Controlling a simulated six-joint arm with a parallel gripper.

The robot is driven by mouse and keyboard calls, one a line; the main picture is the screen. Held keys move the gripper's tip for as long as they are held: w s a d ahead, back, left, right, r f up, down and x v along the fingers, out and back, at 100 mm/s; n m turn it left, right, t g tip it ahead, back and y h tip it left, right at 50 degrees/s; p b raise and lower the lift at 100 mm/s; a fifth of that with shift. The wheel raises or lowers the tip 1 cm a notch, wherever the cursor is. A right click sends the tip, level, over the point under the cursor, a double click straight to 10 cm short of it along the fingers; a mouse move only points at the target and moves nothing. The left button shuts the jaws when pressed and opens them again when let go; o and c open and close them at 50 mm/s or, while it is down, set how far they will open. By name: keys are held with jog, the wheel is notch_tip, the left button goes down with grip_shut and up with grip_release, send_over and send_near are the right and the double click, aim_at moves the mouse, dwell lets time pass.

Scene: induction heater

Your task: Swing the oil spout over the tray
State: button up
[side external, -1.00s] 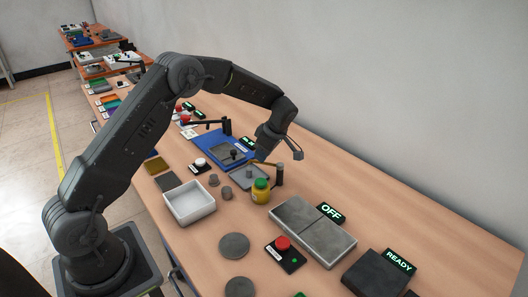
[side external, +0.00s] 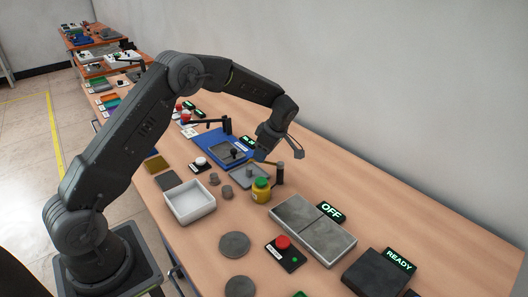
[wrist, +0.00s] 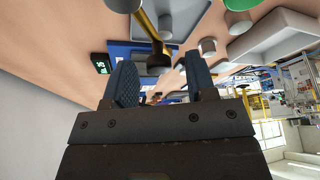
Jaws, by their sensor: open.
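The oil spout is a short upright post (side external: 280,175) with a thin arm reaching left from its top, behind a yellow bottle with a green cap (side external: 261,190). In the wrist view the spout arm (wrist: 148,24) is brass-coloured and ends in a dark tip (wrist: 159,58). A shallow grey tray (side external: 241,181) lies beside the post, to its left; my gripper and the spout arm partly cover that area. My gripper (side external: 262,155) is above the tray, close to the spout arm. In the wrist view its jaws (wrist: 160,84) are apart and empty, with the dark tip just ahead of them.
A blue fixture (side external: 208,147) stands beyond the tray. A white bin (side external: 188,203) and small grey cylinders (side external: 226,192) are to the left. The wall side of the table is clear.

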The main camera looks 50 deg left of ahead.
jog(key=v, duration=1.3)
jog(key=shift+r, duration=0.25)
jog(key=shift+d, duration=0.1)
jog(key=s+d+r+m+t+h, duration=0.1)
jog(key=s+d+r+m+t, duration=0.15)
jog(key=s+r+m, duration=0.45)
jog(key=s+d+r+m+t+h, duration=0.15)
jog(key=s+d+r+m, duration=0.3)
jog(key=s, duration=0.45)
jog(key=s+d+f+m+t+h, duration=0.1)
jog(key=s+f+m, duration=0.1)
jog(key=s+m, duration=0.3)
jog(key=s+d+f+m+t, duration=0.2)
jog(key=s+m, duration=0.4)
jog(key=s, duration=0.5)
jog(key=shift+s+d+h, duration=0.2)
jog(key=shift+s+h, duration=0.05)
jog(key=shift+h, duration=0.1)
